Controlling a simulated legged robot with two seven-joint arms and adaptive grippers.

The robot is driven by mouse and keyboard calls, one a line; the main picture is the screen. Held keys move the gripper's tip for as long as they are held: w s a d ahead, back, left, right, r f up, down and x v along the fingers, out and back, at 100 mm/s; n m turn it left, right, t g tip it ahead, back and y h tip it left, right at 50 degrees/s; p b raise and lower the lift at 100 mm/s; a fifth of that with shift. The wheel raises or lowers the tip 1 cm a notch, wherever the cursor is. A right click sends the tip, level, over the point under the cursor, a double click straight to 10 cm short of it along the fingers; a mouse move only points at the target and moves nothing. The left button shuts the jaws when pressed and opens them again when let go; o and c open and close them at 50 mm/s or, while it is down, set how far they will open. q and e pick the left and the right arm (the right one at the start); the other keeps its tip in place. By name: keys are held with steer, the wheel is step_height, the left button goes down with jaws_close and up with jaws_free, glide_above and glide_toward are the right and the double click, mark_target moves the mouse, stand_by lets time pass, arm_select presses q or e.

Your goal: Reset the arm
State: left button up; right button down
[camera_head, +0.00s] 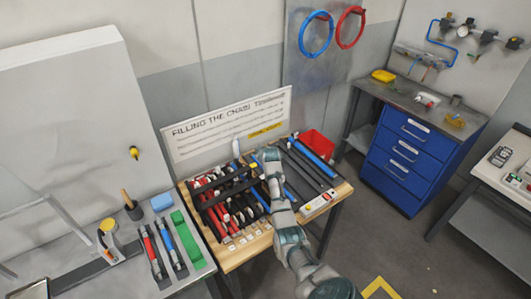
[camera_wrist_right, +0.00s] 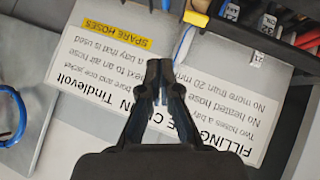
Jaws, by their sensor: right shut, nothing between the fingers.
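My right arm (camera_head: 285,225) rises from the bottom of the head view and reaches over the wooden table (camera_head: 233,256). My right gripper (camera_wrist_right: 160,68) shows in the wrist view with its fingertips together and nothing between them. It is in front of a white printed sign (camera_wrist_right: 85,75), which appears upside down there. In the head view the sign (camera_head: 225,125) stands behind the table, and the gripper's fingers are too small to make out. My left arm and gripper are not in view.
The table holds a rack with several black, red and blue hoses (camera_head: 228,205) and a red bin (camera_head: 318,146). A grey bench (camera_head: 200,275) with a green block (camera_head: 188,240) is at left. A blue drawer cabinet (camera_head: 400,160) stands at right. Floor (camera_head: 420,250) is clear between.

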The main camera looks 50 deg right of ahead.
steer(key=s+a+f+n, duration=0.1)
steer(key=s+a+f, duration=0.3)
steer(key=a, duration=0.4)
steer(key=s+a+f+n+g+y, duration=0.1)
steer(key=s+a+f, duration=0.3)
steer(key=s+a, duration=0.3)
steer(key=s+a+f+n+g+y, duration=0.1)
steer(key=s+a+f, duration=0.3)
steer(key=a, duration=0.5)
steer(key=shift+s+f, duration=0.4)
steer(key=shift+s, duration=0.35)
steer(key=s+a+g+y, duration=0.3)
steer(key=s+a+y, duration=0.1)
steer(key=s+a, duration=1.8)
step_height(320, 180, down, 26)
steer(key=s+d+g, duration=0.1)
steer(key=s, duration=0.1)
steer(key=s+d+f, duration=0.1)
steer(key=s+f, duration=0.8)
steer(key=s+d+f+g+b, duration=0.1)
steer(key=s+d+f, duration=0.1)
steer(key=s+f, duration=0.6)
steer(key=shift+s+d+f, duration=0.25)
steer(key=shift+s+f, duration=0.15)
steer(key=shift+f, duration=0.35)
